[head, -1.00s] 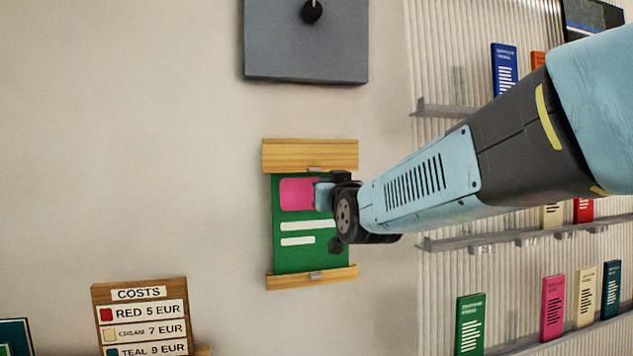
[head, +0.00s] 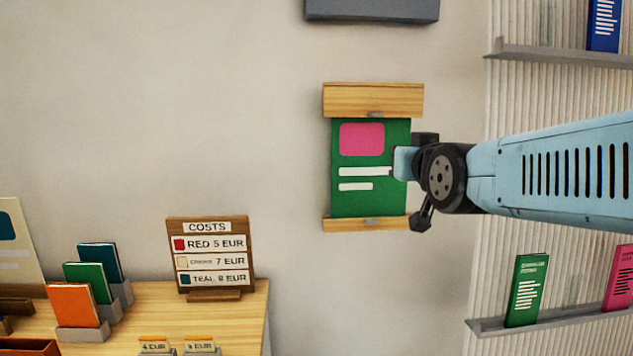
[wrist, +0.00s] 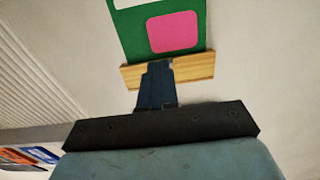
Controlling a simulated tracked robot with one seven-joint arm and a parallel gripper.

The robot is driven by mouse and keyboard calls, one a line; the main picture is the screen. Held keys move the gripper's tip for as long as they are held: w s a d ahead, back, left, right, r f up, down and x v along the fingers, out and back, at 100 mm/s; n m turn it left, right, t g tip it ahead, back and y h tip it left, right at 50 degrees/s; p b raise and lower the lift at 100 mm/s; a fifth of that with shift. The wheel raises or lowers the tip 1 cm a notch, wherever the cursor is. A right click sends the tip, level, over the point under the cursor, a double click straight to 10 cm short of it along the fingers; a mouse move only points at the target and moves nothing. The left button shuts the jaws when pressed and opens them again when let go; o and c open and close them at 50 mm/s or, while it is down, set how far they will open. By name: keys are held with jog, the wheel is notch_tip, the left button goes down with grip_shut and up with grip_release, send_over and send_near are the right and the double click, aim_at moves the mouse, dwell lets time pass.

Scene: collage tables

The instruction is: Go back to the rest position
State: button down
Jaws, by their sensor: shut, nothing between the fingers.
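My gripper (head: 402,162) is in front of the right edge of a green poster (head: 365,204) with a pink block and white bars. The poster hangs on the wall between two wooden strips, an upper one (head: 350,100) and a lower one (head: 342,224). In the wrist view my gripper (wrist: 158,68) overlaps a wooden strip (wrist: 195,68) beside the pink block (wrist: 175,31). Its fingers are together with nothing between them. I cannot tell whether it touches the poster.
A wooden table (head: 254,302) at lower left bears a COSTS sign (head: 207,223) and orange (head: 73,304), green and teal cards in holders. Shelves with booklets (head: 527,290) stand on the right behind my arm. A grey panel (head: 372,9) is above the poster. The wall left of it is bare.

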jog(key=s+d+f+g, duration=0.2)
jog(key=s+f+g, duration=0.9)
jog(key=s+f, duration=0.2)
jog(key=shift+s+d+f+g, duration=0.3)
jog(key=shift+s+d+f, duration=0.05)
jog(key=shift+f, duration=0.05)
